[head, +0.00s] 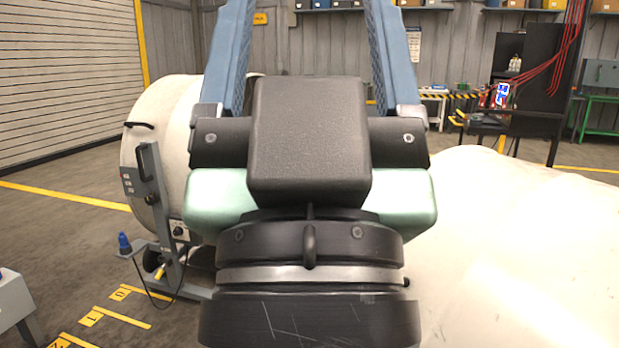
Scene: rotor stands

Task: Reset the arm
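My gripper (307,30) fills the middle of the head view, close to the camera. It has a black and pale green body and two blue fingers pointing up. The fingers stand wide apart, and nothing shows between them in the visible part. The fingertips are cut off by the top edge of the picture. The black wrist (310,315) below it is mine.
A large cream rounded body (170,165) stands behind at left, beside a grey wheeled stand (155,210). Another broad cream surface (510,250) fills the lower right. A black rack with red cables (540,75) stands at back right. Open floor shows at left.

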